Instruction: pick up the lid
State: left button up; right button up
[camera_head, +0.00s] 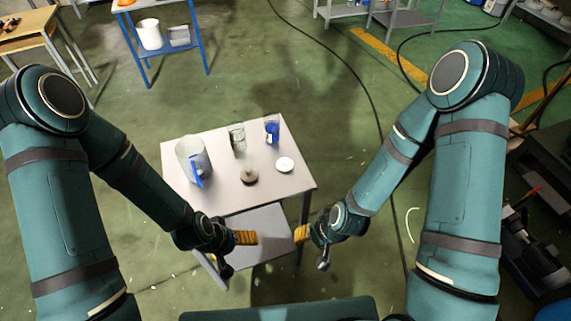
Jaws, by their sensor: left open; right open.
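A round white disc (285,164) lies flat near the right side of the small grey table (215,135). A small dark brown round piece with a raised middle (249,176) sits left of it, nearer the front edge. Either could be the lid; I cannot tell which. My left gripper (238,252) is open and empty, in front of the table and low in the picture. My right gripper (311,250) is open and empty, off the table's front right corner. Both grippers are apart from everything on the table.
A large clear pitcher with a blue handle (195,160) stands at the table's left. A glass jar (237,139) and a small blue-filled vessel (272,131) stand at the back. A blue shelf (190,52) is behind. A cable (372,95) crosses the green floor.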

aim_at(284, 164)
jog(key=u, duration=0.85)
jog(key=l+u, duration=0.25)
jog(key=u, duration=0.15)
jog(key=l+u, duration=0.2)
jog(key=u, duration=0.2)
jog(key=k+l+u, duration=0.15)
jog(key=u, duration=0.25)
jog(key=k+l+u, duration=0.25)
jog(key=l, duration=0.2)
jog(key=k+l+u, duration=0.25)
jog(key=l, duration=0.55)
